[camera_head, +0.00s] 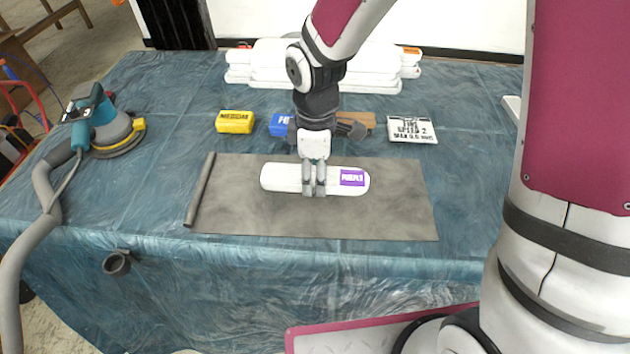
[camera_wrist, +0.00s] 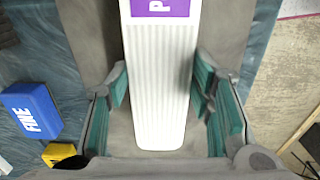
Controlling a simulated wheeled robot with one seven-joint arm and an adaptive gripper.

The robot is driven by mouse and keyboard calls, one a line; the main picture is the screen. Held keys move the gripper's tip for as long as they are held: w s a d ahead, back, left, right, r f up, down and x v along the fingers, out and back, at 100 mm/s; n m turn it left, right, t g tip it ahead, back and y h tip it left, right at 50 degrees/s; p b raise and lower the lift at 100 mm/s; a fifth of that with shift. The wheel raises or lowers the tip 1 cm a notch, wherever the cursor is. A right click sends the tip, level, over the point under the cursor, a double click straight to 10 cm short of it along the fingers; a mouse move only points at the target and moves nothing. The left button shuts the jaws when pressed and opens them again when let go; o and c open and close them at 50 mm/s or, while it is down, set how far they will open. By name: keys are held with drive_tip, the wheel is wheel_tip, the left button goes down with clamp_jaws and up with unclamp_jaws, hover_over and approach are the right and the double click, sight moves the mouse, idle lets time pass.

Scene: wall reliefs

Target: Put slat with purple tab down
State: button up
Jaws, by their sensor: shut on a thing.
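The white slat with a purple tab (camera_head: 278,177) lies lengthwise left to right at the grey mat's (camera_head: 390,215) middle, tab at its right end. It looks level, on or just above the mat; I cannot tell which. My gripper (camera_head: 314,190) points down and is shut on the slat near its middle. In the wrist view the ribbed slat (camera_wrist: 158,90) runs between the green finger pads of my gripper (camera_wrist: 165,85), with part of the purple tab (camera_wrist: 160,8) at the top edge. Part of the slat is hidden behind my fingers in the head view.
Behind the mat are a yellow block (camera_head: 235,122), a blue block (camera_head: 280,124), a brown block (camera_head: 357,120) and a white lettered card (camera_head: 412,130). White slats (camera_head: 270,75) are stacked farther back. A sander (camera_head: 105,125) with hose stands left. The mat's left edge is rolled.

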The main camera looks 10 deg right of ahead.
sight(315, 175)
drive_tip(key=shift+w+f+b, duration=0.1)
drive_tip(key=shift+f+b, duration=0.25)
drive_tip(key=shift+f, duration=1.5)
drive_tip(key=shift+r, duration=0.1)
drive_tip(key=o, duration=1.3)
drive_tip(key=shift+c, duration=0.2)
wheel_tip(315, 175, up, 12)
drive_tip(key=shift+p, duration=1.05)
drive_tip(key=shift+r, duration=0.1)
